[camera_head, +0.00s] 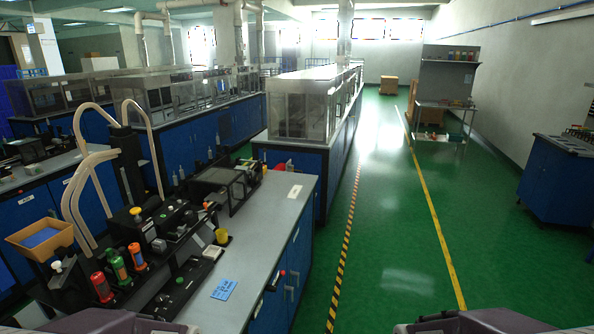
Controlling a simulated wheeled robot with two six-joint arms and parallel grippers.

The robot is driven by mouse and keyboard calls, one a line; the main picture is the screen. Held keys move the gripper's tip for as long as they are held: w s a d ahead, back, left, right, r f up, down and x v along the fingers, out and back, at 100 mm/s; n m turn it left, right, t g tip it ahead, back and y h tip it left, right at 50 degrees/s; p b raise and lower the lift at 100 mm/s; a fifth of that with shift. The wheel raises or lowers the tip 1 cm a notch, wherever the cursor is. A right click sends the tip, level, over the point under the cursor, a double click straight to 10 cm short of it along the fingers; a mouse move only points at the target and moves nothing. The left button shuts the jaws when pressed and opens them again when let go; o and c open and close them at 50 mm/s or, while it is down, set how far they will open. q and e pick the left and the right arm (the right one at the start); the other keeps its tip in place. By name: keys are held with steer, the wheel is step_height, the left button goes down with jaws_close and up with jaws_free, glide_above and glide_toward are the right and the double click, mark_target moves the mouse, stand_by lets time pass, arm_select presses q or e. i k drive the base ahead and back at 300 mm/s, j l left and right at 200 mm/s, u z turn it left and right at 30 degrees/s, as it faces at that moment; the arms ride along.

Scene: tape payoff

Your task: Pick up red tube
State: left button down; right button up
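The red tube (102,287) stands upright in the front left of the black equipment on the near workbench (262,232). A green tube (119,267) and an orange tube (136,257) stand in a row beside it, running back to the right. The red tube's lower end is hard to make out against the dark equipment. Parts of my own arms show at the bottom edge, left and right. Neither gripper shows, so I cannot see whether they hold anything.
Curved beige hoses (78,195) rise behind the tubes. An orange-brown tray (40,240) with a blue inside sits to their left. A blue card (224,289) lies on the bench. Green floor (390,230) is open to the right, with a blue cabinet (557,180) beyond.

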mark_target(102, 288)
steer(key=u, duration=1.55)
